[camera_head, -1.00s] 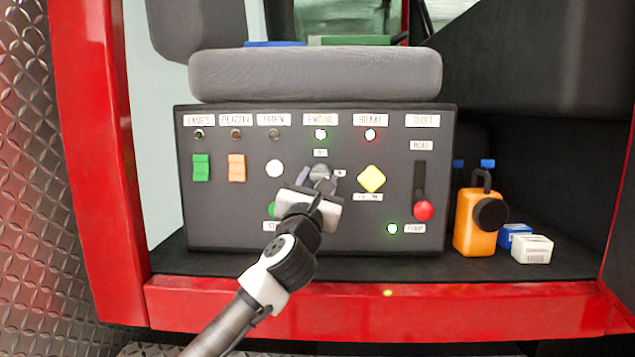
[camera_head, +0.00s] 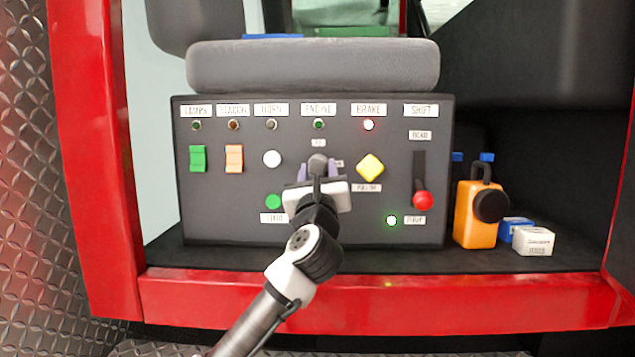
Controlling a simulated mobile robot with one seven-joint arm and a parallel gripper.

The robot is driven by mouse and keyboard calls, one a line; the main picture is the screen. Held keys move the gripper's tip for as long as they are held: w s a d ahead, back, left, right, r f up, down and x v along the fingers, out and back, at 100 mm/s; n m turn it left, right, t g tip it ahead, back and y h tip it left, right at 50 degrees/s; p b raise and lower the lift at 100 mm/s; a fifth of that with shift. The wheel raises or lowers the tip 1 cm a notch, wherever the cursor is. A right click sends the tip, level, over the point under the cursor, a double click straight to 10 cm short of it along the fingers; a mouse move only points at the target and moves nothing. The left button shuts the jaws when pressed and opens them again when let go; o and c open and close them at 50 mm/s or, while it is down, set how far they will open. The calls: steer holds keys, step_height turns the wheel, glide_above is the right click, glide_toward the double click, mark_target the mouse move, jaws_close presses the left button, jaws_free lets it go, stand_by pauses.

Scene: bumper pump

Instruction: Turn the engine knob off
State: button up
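The grey engine knob (camera_head: 318,163) sits on the dark control panel (camera_head: 230,220), below the ENGINE label (camera_head: 318,109), and its bar looks upright, pointing toward the small label above it. My gripper (camera_head: 318,170) is at the knob, with one purple-grey finger on each side of it. The fingers look spread, with the knob between them; any contact is hard to see. The engine light (camera_head: 319,124) is dim green. My gripper hides the lower part of the knob and some panel labels.
A green button (camera_head: 273,201) lies close left of my gripper, and a yellow diamond knob (camera_head: 370,166) to its right. A red-tipped shift lever (camera_head: 422,200) is farther right. An orange jug (camera_head: 475,215) stands beside the panel. A grey seat (camera_head: 312,65) overhangs above.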

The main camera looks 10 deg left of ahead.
steer(key=shift+d+r+n+g+y, duration=0.1)
steer(key=shift+n+g+y, duration=0.85)
steer(key=shift+n, duration=1.9)
steer(key=shift+d+f+n+g+y, duration=0.1)
steer(key=shift+n+g+y, duration=0.8)
steer(key=shift+n, duration=2)
steer(key=shift+d+r+n+g+y, duration=0.1)
steer(key=shift+n+g+y, duration=0.85)
steer(key=shift+n, duration=1.9)
steer(key=o, duration=0.9)
steer(key=shift+r, duration=0.1)
steer(key=shift+d, duration=0.15)
